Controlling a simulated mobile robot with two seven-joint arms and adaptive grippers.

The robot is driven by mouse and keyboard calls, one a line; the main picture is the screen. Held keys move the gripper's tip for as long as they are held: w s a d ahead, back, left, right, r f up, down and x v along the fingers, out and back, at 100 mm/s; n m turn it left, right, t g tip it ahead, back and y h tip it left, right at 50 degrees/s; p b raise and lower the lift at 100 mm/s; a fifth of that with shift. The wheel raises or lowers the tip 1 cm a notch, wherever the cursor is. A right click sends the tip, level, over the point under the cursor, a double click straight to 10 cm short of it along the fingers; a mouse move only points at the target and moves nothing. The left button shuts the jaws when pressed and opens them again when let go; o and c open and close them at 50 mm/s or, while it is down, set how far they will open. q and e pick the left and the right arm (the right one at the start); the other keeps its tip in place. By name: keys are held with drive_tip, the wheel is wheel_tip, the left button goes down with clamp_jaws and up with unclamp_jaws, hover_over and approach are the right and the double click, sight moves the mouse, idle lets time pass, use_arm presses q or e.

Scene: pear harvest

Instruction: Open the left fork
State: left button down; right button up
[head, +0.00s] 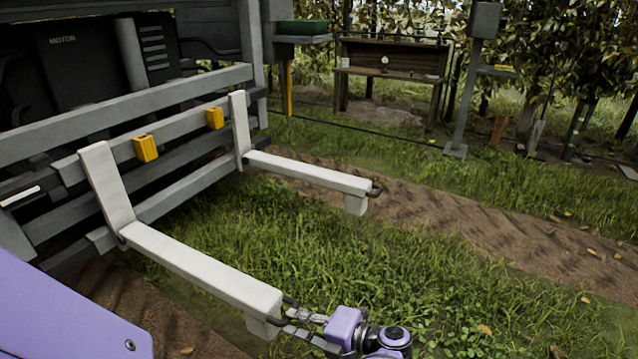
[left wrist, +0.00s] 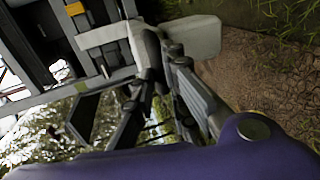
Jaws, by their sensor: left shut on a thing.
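The left fork (head: 200,265) is a long white beam low over the grass, the nearer of two, joined to an upright white shank (head: 106,185) on the grey frame. My left gripper (head: 288,312) is at its free end, with its fingers shut on the dark handle there. The handle is mostly hidden by the fingers. In the left wrist view, the pale fork end (left wrist: 195,38) is right beside the gripper fingers (left wrist: 168,75). The right fork (head: 310,172) also reaches out, with a dark handle (head: 375,189) at its tip. My right gripper is not in view.
The grey rail frame (head: 115,113) carries two yellow clips (head: 146,148), (head: 215,118). A wooden bench (head: 390,74) and a grey post (head: 466,100) stand at the back. Grass (head: 420,265) fills the space between and beyond the forks, with a dirt track (head: 470,220) crossing it.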

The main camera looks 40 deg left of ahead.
use_arm(q)
drive_tip(key=shift+a+r, duration=0.2)
drive_tip(key=shift+a, duration=0.2)
drive_tip(key=c, duration=1.7)
unclamp_jaws()
drive_tip(key=shift+s, duration=0.1)
drive_tip(key=shift+c, duration=0.2)
drive_tip(key=shift+d+f, duration=0.1)
drive_tip(key=v, duration=1.2)
